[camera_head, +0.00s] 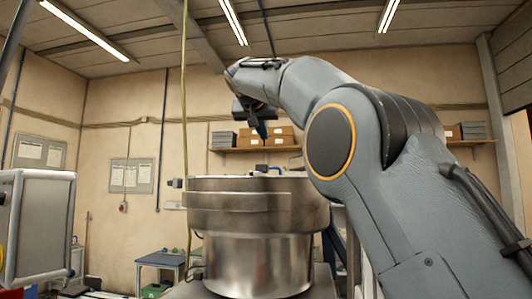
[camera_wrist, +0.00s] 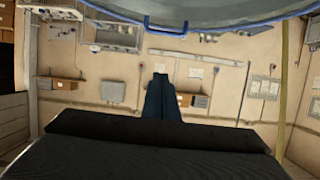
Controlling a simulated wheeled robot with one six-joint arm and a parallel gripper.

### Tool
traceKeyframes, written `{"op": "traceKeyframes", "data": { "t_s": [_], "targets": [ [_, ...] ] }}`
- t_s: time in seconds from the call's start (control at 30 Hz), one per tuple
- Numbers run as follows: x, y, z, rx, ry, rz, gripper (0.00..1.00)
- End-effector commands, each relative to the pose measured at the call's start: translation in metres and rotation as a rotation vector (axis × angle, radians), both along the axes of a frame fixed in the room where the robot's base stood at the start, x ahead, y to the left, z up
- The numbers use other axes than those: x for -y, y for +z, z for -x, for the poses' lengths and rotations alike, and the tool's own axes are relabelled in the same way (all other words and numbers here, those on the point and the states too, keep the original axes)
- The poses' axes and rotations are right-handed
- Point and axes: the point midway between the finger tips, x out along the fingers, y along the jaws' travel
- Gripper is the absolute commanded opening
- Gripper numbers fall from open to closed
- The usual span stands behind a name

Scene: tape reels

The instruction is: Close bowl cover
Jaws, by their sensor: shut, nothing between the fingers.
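The large round steel bowl (camera_head: 258,220) stands in the middle of the head view, with a wide band around its upper part. A small blue part (camera_head: 262,169) shows just above its rim; I cannot tell from here how the cover sits. My gripper (camera_head: 258,128) is above the bowl, pointing down, apart from the rim. In the wrist view, my gripper's dark blue fingers (camera_wrist: 161,82) are together and hold nothing. A round grey surface with a blue bar along its edge (camera_wrist: 180,29), seemingly the bowl cover, crosses the top of that view, apart from the fingers.
A wall shelf (camera_head: 255,149) with cardboard boxes (camera_head: 280,136) is behind the bowl. A grey-framed cabinet (camera_head: 38,225) stands at the left, and a small blue table (camera_head: 160,260) is farther back. A thin vertical yellowish line (camera_head: 184,100) runs beside the bowl.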

Motion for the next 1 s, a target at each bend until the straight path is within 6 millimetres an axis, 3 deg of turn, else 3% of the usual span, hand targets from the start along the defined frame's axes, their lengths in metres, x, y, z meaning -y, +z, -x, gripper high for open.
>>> {"op": "traceKeyframes", "data": {
  "t_s": [0.4,0.7,1.0],
  "targets": [
    [0.01,-0.018,-0.057,-0.002,0.0,0.002,0.0],
    [0.018,-0.03,-0.089,-0.002,-0.001,0.0,0.0],
    [0.017,-0.053,-0.087,-0.001,0.001,0.002,0.0]
  ]
}}
